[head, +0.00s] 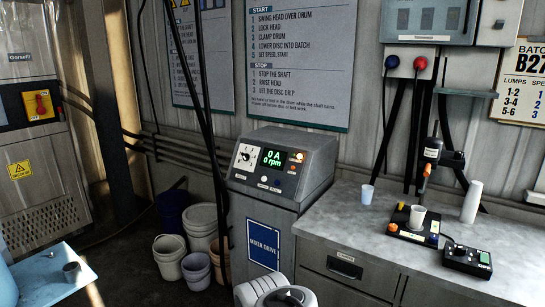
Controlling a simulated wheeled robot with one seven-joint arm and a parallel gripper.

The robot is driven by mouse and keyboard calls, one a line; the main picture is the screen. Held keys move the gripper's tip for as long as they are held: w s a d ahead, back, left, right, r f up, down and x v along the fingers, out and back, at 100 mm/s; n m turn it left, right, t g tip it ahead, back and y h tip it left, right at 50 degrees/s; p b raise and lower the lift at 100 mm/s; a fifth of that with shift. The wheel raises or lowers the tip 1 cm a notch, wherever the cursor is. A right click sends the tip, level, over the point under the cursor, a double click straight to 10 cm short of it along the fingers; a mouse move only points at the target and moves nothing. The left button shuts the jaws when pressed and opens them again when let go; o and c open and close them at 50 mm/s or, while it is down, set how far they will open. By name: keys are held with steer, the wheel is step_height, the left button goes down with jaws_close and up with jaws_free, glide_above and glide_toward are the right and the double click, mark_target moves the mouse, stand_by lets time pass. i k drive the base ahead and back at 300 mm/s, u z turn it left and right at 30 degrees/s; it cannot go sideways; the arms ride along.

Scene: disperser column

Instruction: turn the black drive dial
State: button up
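A grey drive console (282,163) stands on a pedestal left of the bench. Its sloped front has a small black dial (245,156) on a white scale plate, at the left of the panel. The dial's exact pointer direction is too small to read. Right of it, a lit green display (272,158) reads 0 A and 0 rpm. A blue sign (264,244) reading "MIXER DRIVE" is on the pedestal front. White rounded parts of my arm show at the bottom middle, in front of the pedestal. My gripper is not in view.
The bench (340,214) right of the console holds a small stand with a cup (417,217), a white bottle (472,202), a pale cup (367,194) and a black control box (467,259). Several buckets (169,256) stand on the floor left of the pedestal. Dark cables hang near the console's left side.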

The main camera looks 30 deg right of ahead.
mark_target(246, 157)
steer(key=z, duration=0.25)
steer(key=i, duration=0.8)
steer(key=u, duration=0.4)
steer(key=i, duration=1.8)
steer(key=z, duration=0.2)
